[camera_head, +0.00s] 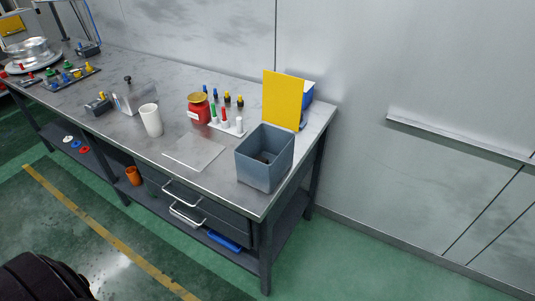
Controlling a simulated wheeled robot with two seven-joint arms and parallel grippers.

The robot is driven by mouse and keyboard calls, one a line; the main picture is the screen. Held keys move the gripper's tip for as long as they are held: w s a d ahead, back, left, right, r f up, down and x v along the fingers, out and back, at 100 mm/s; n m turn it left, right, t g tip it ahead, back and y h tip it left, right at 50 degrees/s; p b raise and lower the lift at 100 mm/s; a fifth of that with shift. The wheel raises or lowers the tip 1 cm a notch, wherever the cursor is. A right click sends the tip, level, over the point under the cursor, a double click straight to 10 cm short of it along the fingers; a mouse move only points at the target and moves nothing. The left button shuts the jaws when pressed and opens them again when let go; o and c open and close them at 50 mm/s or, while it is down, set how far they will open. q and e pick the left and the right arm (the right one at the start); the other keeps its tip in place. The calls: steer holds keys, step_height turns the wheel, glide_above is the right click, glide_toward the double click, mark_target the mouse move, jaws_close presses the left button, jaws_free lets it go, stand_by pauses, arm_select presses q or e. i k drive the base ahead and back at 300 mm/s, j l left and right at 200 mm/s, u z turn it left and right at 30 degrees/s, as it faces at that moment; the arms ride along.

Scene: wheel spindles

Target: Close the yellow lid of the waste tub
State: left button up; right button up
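The waste tub (264,174) is a blue-grey square box at the right end of the metal workbench. Its top is open, and its inside looks dark. The yellow lid (283,99) stands upright at the tub's back edge, swung open. Neither of my grippers shows in the head view.
Left of the tub are a clear flat plate (194,151), a rack of coloured markers (226,125), a red jar (198,108) and a white cup (151,120). A blue object (308,92) is partly hidden behind the lid. Green floor in front is clear.

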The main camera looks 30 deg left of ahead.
mark_target(283, 95)
steer(key=i+u, duration=0.1)
steer(key=u, duration=1.45)
steer(key=i+l+u, duration=0.1)
steer(key=l+u, duration=0.35)
steer(key=l, duration=0.15)
steer(key=l+u, duration=0.4)
steer(key=l, duration=0.15)
steer(key=k+l+u, duration=0.1)
steer(key=l+u, duration=0.35)
steer(key=l, duration=0.15)
steer(key=k+l+u, duration=0.2)
steer(key=l+u, duration=0.2)
steer(key=l, duration=0.15)
steer(key=k+l, duration=0.15)
steer(key=l, duration=0.25)
steer(key=k+l, duration=0.15)
steer(key=l, duration=0.25)
steer(key=k+l, duration=0.15)
steer(key=l, duration=0.25)
steer(key=k+l+u, duration=0.1)
steer(key=l, duration=0.3)
steer(key=k, duration=0.05)
